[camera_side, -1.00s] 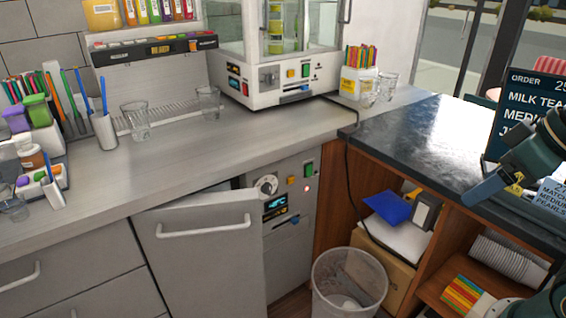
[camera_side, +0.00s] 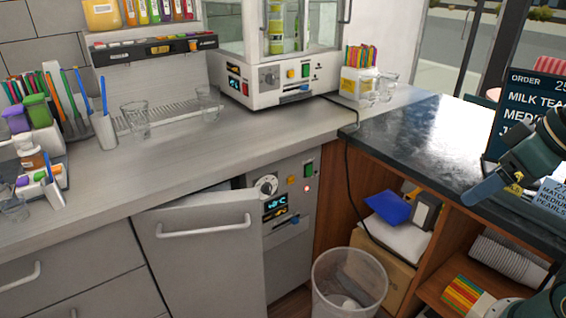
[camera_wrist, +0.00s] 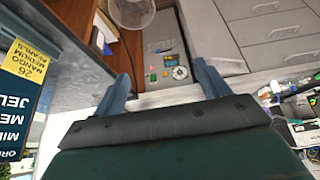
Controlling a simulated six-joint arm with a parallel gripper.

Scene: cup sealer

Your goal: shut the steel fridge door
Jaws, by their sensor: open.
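The steel fridge door (camera_side: 202,255) stands ajar below the grey counter, with a dark gap along its top edge. Its bar handle (camera_side: 204,228) runs across the upper part. The door also shows in the wrist view (camera_wrist: 207,28), at the top. My gripper (camera_side: 478,192) is at the right in the side view, over the dark counter and well apart from the door. In the wrist view its two blue fingers (camera_wrist: 165,85) are spread wide with nothing between them.
A control panel (camera_side: 290,235) with a knob is right of the door. A clear bin (camera_side: 348,285) stands on the floor in front of the wooden shelves (camera_side: 450,240). An order board (camera_side: 530,95) is beside my arm. Cups and a sealer machine (camera_side: 290,85) stand on the counter.

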